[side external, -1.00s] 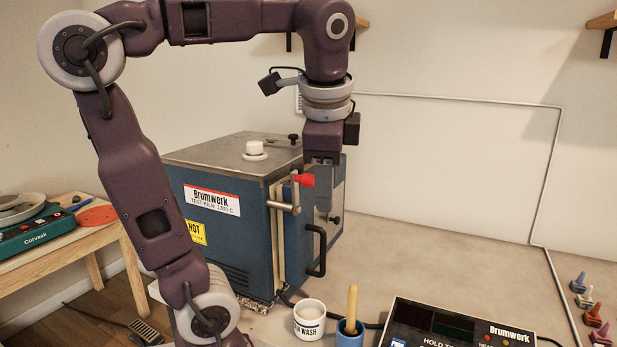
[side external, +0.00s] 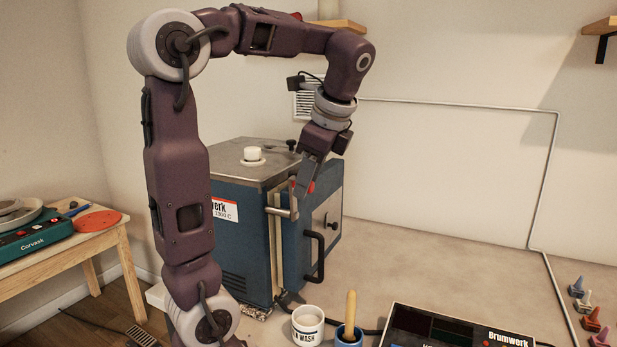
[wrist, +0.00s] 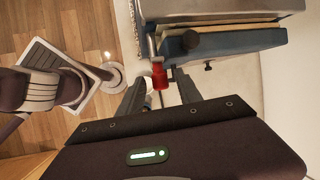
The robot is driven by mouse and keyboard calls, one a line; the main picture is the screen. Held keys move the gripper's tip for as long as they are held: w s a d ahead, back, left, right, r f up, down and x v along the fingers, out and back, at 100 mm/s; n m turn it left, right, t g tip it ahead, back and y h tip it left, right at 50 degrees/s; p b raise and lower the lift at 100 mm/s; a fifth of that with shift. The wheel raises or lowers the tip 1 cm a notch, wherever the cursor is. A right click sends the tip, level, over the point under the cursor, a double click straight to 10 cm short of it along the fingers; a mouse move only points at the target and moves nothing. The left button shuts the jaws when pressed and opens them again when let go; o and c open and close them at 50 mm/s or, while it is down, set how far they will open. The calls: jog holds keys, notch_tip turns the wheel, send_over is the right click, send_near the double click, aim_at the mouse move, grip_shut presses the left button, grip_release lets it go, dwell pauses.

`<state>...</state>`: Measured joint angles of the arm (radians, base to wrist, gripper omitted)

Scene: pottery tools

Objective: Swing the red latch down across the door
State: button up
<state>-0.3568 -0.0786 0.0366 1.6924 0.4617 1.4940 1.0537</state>
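The blue kiln (side external: 240,255) stands on the bench with its door (side external: 325,225) on the right side, a black handle (side external: 316,258) on it. The latch's metal arm (side external: 293,204) stands up by the door's edge. Its red grip (wrist: 159,75) shows whole in the wrist view, but is mostly hidden by a finger in the side view. My gripper (side external: 303,186) is tilted, its fingers pointing down and left at the grip. In the wrist view my gripper (wrist: 160,90) is open, with the red grip in line with the gap; contact cannot be told.
A white cup (side external: 307,326), a blue pot with a wooden-handled tool (side external: 350,318) and a control box (side external: 450,330) stand in front of the kiln. A white knob (side external: 253,154) sits on the kiln top.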

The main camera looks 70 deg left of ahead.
grip_shut()
dwell(1.2)
